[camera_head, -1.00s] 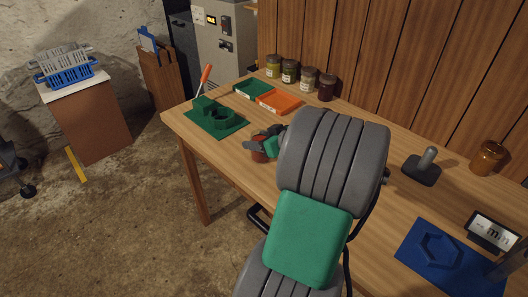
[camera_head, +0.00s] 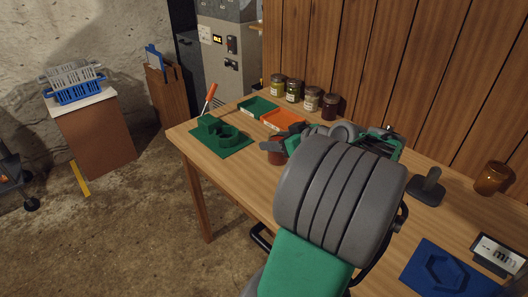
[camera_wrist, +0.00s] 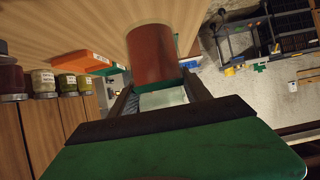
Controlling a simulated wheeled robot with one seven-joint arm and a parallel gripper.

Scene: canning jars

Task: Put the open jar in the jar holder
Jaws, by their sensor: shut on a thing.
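A red-brown jar (camera_head: 277,158) is between the fingers of my gripper (camera_head: 272,147) near the table's left front part. The wrist view shows the jar (camera_wrist: 152,55) held between both fingers (camera_wrist: 158,92), with the wooden tabletop around its far end. I cannot tell whether it touches the table. Its mouth is not clearly visible. The green jar holder (camera_head: 229,149), a plate with a raised rounded ring, lies left of the jar, apart from it. My arm hides part of the table.
Green (camera_head: 258,106) and orange (camera_head: 283,119) trays lie behind the holder. Several lidded jars (camera_head: 312,99) stand along the wall. An orange-handled tool (camera_head: 210,94) stands behind the holder. An amber jar (camera_head: 491,178), grey stand (camera_head: 428,188) and blue hexagon plate (camera_head: 440,270) are at right.

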